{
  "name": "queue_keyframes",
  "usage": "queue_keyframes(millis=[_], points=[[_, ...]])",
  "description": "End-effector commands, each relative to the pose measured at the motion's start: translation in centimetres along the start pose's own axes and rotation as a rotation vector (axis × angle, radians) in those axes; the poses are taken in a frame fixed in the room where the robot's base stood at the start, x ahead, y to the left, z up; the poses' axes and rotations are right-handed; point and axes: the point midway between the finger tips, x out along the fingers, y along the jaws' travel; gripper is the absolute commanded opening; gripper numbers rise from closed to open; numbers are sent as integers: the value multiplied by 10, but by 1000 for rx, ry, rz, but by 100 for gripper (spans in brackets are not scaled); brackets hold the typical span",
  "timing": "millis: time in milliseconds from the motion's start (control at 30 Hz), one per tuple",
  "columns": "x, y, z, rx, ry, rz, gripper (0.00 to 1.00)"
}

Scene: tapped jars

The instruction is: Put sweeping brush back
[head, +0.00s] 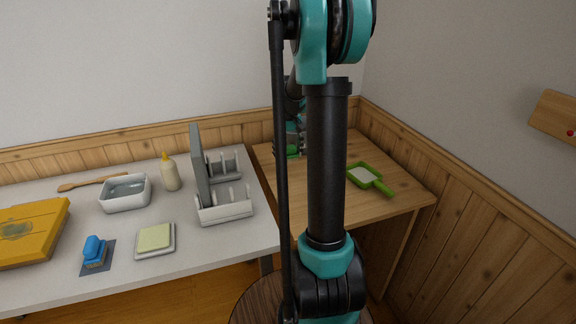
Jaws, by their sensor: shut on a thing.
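My gripper (291,136) is small and far off in the head view, partly hidden behind my own arm. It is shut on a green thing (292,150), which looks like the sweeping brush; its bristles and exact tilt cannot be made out. It is over the left part of the wooden side table (405,198), and whether the brush touches the tabletop cannot be told. A green dustpan (369,178) with a pale inside lies on that table, right of the gripper, its handle toward the front right.
The white table (208,243) on the left holds a grey rack (226,209), a squeeze bottle (170,173), a white basin (125,192), a wooden spoon (93,182), a yellow sponge (154,238), a blue brush (94,251) and a yellow case (32,229).

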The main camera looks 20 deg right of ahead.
Motion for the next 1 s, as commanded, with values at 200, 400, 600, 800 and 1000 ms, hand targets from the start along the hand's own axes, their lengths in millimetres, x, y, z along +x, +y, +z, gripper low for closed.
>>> queue_keyframes(millis=[200,400,600,800,1000], points=[[18,0,0,0,0,0,41],[39,0,0,0,0,0,41],[56,0,0,0,0,0,41],[56,0,0,0,0,0,41],[58,0,0,0,0,0,76]])
